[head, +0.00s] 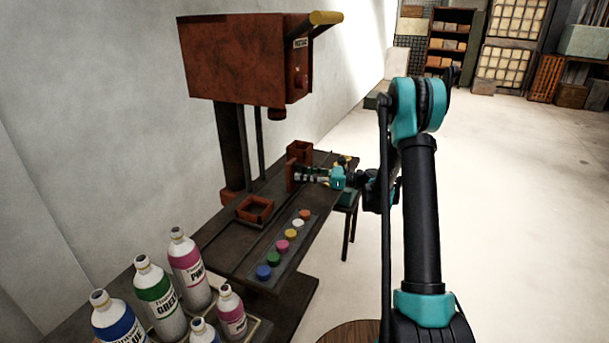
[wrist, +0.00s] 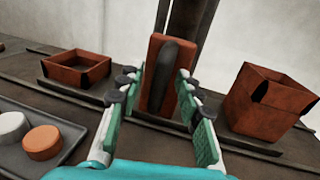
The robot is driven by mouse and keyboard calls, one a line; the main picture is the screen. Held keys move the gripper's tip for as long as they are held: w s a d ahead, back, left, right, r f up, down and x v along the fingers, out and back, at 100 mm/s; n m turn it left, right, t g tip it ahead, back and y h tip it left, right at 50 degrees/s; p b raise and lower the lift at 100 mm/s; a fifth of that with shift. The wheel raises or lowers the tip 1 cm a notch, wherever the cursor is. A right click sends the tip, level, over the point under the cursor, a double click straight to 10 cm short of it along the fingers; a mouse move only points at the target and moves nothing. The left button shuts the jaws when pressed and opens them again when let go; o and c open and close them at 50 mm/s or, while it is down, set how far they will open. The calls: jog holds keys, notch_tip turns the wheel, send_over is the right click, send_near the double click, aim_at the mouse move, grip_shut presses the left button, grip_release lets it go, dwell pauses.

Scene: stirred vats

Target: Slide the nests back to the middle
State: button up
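Three rust-red pieces sit along the dark bench under the press. A shallow square open box (head: 254,209) is nearest in the head view and shows at left in the wrist view (wrist: 66,74). A taller open box (head: 299,148) is at the far end and at right in the wrist view (wrist: 268,108). Between them stands an upright block (wrist: 155,62) with a dark curved handle (wrist: 164,78). My gripper (wrist: 156,88) is open, its fingers spread on either side of the block and handle. Whether either finger touches cannot be told. Which pieces are the nests is not marked.
A rust-red press (head: 240,60) with a yellow-ended lever overhangs the bench. A tray (head: 282,262) of several coloured caps lies along the near side. Bottles (head: 187,262) stand at the lower left. The floor at right is clear.

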jog(key=shift+d, duration=0.15)
jog(key=s+d, duration=0.2)
jog(key=d, duration=0.9)
jog(key=shift+s+d, duration=0.15)
jog(key=shift+d, duration=0.1)
jog(key=s+a+f+n+h, duration=0.1)
jog(key=s+f+n+h, duration=0.1)
jog(key=s+n+h, duration=1.05)
jog(key=s+d+f+n+h, duration=0.2)
jog(key=s+d+n, duration=0.2)
jog(key=s, duration=0.6)
jog(key=s+d+f+n+h, duration=0.3)
jog(key=s+d, duration=0.4)
jog(key=s, duration=0.3)
jog(key=shift+s+d+f+n+t, duration=0.2)
jog(key=shift+s+n+t, duration=0.15)
jog(key=shift+s+t, duration=0.05)
